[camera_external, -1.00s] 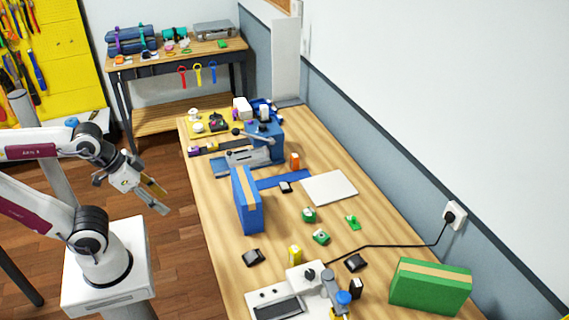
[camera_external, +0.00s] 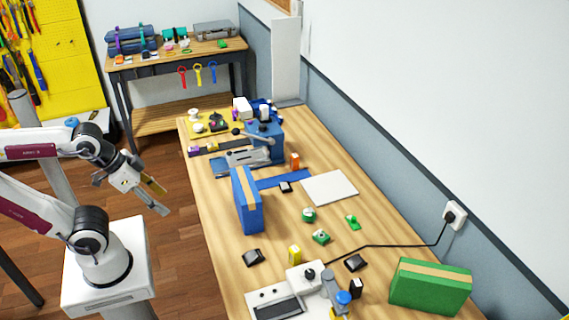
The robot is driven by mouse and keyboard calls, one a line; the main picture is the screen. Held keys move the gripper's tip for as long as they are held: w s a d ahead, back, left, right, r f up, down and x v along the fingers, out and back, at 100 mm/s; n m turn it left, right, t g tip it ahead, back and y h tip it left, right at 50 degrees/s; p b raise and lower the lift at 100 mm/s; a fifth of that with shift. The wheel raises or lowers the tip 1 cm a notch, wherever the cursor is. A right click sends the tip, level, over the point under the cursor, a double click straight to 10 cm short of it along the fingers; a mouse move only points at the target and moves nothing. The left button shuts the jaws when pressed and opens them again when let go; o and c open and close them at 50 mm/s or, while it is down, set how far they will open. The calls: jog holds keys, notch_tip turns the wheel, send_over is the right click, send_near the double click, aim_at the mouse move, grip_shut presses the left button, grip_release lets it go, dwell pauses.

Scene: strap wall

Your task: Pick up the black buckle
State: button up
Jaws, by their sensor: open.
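Several small black pieces lie on the wooden table, and I cannot tell for sure which is the buckle. One dark piece (camera_external: 253,257) lies near the table's left edge. Another dark piece (camera_external: 355,263) lies right of the white machine. A smaller black-and-white piece (camera_external: 286,187) lies by the blue strap. A black piece with a light side (camera_external: 356,288) stands near the green box. My gripper (camera_external: 161,199) is open and empty, left of the table over the floor, apart from all of these.
A tall blue box (camera_external: 246,200) stands near the table's left edge. A white machine (camera_external: 305,279) with a black cable is at the front, beside a green box (camera_external: 430,286). A white panel (camera_external: 329,188) lies flat. Green pieces (camera_external: 320,237) lie mid-table, with bare wood around them.

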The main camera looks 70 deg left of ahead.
jog(key=shift+d, duration=0.1)
jog(key=g+y, duration=0.1)
jog(key=g, duration=0.2)
send_near(246, 258)
jog(key=shift+m, duration=0.4)
jog(key=s+a+f, duration=0.2)
jog(key=s, duration=0.1)
jog(key=shift+a, duration=0.35)
jog(key=w+n, duration=0.1)
jog(key=w+d+t, duration=0.1)
jog(key=w+d+n+t, duration=0.1)
jog(key=w, duration=0.1)
jog(key=shift+r+n, duration=0.3)
jog(key=shift+r, duration=0.05)
jog(key=shift+w+f, duration=0.1)
jog(key=shift+f, duration=0.05)
jog(key=shift+x, duration=1.2)
